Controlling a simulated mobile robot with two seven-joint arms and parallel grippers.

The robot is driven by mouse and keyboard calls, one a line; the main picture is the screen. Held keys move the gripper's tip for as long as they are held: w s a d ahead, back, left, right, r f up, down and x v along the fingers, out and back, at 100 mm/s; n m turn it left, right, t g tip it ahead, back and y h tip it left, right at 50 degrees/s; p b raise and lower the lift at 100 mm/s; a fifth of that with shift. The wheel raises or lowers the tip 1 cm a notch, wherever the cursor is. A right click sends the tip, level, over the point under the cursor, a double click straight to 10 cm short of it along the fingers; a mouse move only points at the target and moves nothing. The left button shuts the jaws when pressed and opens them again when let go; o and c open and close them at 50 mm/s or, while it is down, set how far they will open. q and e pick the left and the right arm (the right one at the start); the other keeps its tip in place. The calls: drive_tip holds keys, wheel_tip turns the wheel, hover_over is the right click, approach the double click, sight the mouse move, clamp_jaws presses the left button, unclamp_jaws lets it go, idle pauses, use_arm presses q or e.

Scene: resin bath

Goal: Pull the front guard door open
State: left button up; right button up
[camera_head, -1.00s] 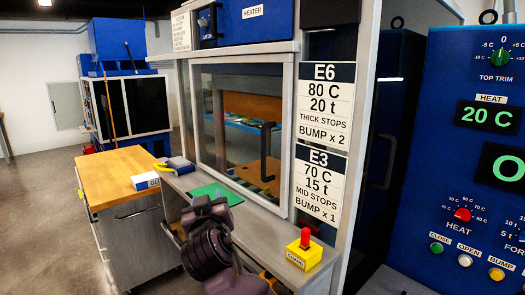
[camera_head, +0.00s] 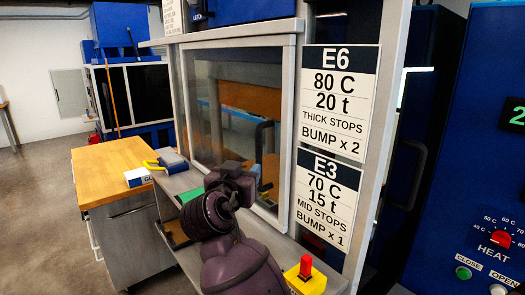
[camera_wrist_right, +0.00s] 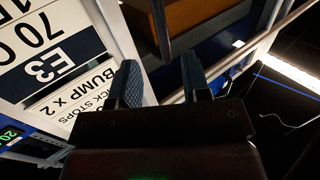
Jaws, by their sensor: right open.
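The front guard door (camera_head: 289,110) is a clear panel in a pale grey frame and looks closed. Its dark upright handle (camera_head: 261,140) is on the right side of the panel; its lower part is hidden behind my gripper in the head view. My right gripper (camera_head: 250,170) is in front of the handle. In the right wrist view its two fingers (camera_wrist_right: 162,82) are spread apart with nothing held. A dark bar that looks like the handle (camera_wrist_right: 160,28) lies just ahead, between the fingertip lines; I cannot tell whether they touch. My left gripper is out of view.
A grey ledge (camera_head: 180,184) runs below the door, with a green plate (camera_head: 190,195) and a yellow box with a red button (camera_head: 304,277). Posted signs (camera_head: 326,200) are right of the door. A wooden-topped cabinet (camera_head: 105,172) stands left.

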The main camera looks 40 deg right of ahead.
sight(258, 156)
drive_tip(key=p+x, duration=0.2)
drive_tip(key=x, duration=0.8)
drive_tip(key=shift+w+d+p, duration=0.25)
drive_tip(key=shift+p, duration=0.05)
clamp_jaws()
